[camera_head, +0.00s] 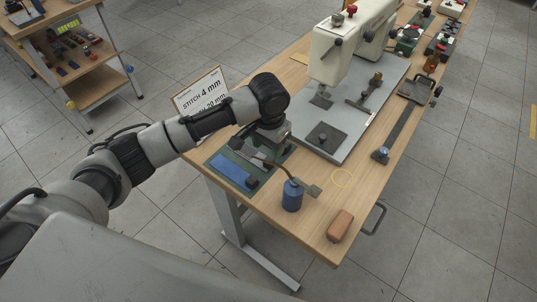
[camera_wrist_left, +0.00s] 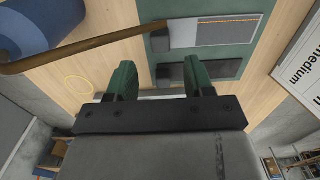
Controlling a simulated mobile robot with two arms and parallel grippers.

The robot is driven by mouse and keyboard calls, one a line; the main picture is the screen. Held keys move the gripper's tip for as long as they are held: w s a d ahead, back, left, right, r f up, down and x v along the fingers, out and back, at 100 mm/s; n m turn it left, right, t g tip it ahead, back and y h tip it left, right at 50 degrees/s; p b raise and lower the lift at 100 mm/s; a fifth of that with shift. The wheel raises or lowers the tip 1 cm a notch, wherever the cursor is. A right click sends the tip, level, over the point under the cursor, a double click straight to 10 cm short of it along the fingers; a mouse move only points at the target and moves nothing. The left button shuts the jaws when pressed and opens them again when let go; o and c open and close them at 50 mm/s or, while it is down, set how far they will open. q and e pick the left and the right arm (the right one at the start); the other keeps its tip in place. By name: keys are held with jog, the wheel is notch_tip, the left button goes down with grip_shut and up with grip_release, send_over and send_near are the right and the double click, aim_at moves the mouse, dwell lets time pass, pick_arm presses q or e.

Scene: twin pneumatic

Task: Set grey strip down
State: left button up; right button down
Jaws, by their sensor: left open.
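My left gripper (camera_head: 268,134) is over the far side of a green mat (camera_head: 213,162) at the table's left edge. In the left wrist view the gripper (camera_wrist_left: 163,84) is open, its two green fingers apart with nothing clearly held between them. On the mat, a blue strip (camera_head: 230,170) lies nearest in the head view. A dark grey strip (camera_head: 245,151) lies beyond it, partly hidden by my arm. The left wrist view shows a dark strip (camera_wrist_left: 218,70) just past the fingers and a paler strip (camera_wrist_left: 225,33) with an orange dashed line. My right gripper is not in view.
A sign (camera_head: 199,90) stands behind my arm. A white sewing machine (camera_head: 340,50) on a grey plate is beyond. A brown block (camera_head: 340,226) lies at the near corner.

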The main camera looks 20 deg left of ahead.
pick_arm(q)
notch_tip(320, 180, up, 6)
jog(key=shift+f, duration=0.2)
dwell(0.5)
